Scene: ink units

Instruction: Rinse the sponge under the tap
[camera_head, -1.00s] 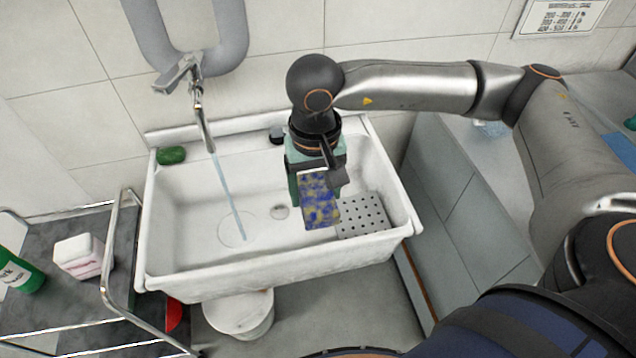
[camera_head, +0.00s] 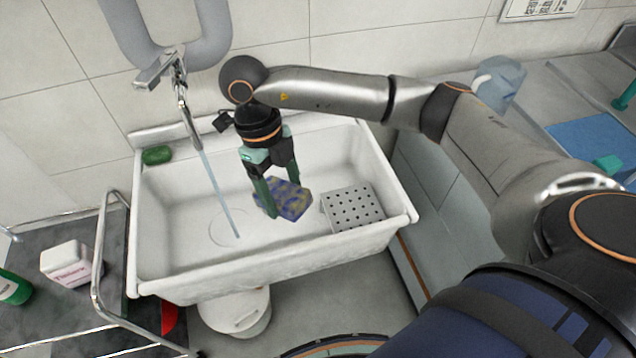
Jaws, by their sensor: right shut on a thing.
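The sponge (camera_head: 288,202), mottled blue and yellow, is held over the white sink (camera_head: 165,262). My right gripper (camera_head: 283,197) is shut on it, with its green fingers pointing down. The metal tap (camera_head: 184,98) is on the wall at the back left of the sink. A thin stream of water (camera_head: 217,192) runs from it down to the sink floor. The sponge is to the right of the stream and apart from it. My left gripper is not in view.
A perforated grey plate (camera_head: 353,207) is at the sink's right side. A green soap-like piece (camera_head: 157,155) lies on the back left rim. A metal-railed cart with a white box (camera_head: 70,263) stands at left. A white bucket (camera_head: 236,311) is below the sink.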

